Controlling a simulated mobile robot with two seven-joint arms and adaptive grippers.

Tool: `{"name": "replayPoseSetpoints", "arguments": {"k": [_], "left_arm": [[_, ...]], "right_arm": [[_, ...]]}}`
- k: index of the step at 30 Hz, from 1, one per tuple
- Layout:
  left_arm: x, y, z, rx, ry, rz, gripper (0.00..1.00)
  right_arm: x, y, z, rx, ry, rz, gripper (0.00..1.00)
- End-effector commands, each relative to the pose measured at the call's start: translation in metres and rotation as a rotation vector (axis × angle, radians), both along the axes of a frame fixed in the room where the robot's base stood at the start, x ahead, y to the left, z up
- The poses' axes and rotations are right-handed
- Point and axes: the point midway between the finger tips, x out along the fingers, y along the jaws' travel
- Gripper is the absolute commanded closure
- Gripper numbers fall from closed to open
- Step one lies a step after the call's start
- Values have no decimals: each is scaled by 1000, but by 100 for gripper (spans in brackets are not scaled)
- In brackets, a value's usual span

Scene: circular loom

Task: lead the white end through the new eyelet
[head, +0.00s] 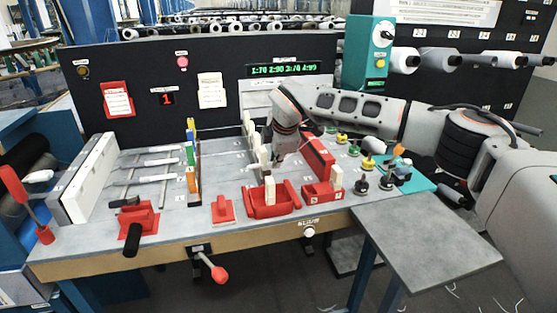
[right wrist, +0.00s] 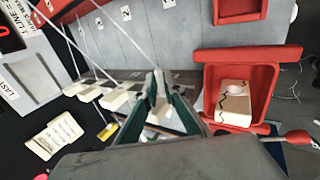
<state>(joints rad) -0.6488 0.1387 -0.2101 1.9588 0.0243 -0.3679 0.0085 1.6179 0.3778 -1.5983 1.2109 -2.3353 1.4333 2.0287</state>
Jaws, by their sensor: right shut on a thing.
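My right gripper (head: 277,160) points down over the middle of the loom table in the head view. In the right wrist view its green-lined fingers (right wrist: 157,118) are shut on a slim whitish piece (right wrist: 160,92), which looks like the white end. A pale thread runs from it to the upper left. Pale blocks (right wrist: 116,99) stand in a row left of the fingers, with threads reaching toward them; the row also shows in the head view (head: 249,122). I cannot tell which holds the new eyelet, nor whether the white end touches it. My left gripper is not in view.
A red tray (right wrist: 214,84) holding a cream block (right wrist: 236,103) is close right of the fingers. A smaller red tray (head: 318,195) and a red upright plate (head: 318,156) stand to the right. Small spools (head: 341,138) stand beyond. The grey side table (head: 430,235) is clear.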

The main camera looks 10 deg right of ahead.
Motion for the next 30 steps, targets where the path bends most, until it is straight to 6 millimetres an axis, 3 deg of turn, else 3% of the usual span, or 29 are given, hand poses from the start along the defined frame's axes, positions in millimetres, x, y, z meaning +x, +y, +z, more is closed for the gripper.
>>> {"name": "replayPoseSetpoints", "arguments": {"k": [16, 19, 30], "left_arm": [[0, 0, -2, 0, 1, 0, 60], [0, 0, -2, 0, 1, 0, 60], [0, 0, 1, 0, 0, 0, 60]], "right_arm": [[0, 8, 0, 0, -1, 0, 100], [0, 8, 0, 0, -1, 0, 72], [-3, 6, 5, 0, 0, 0, 72]]}}
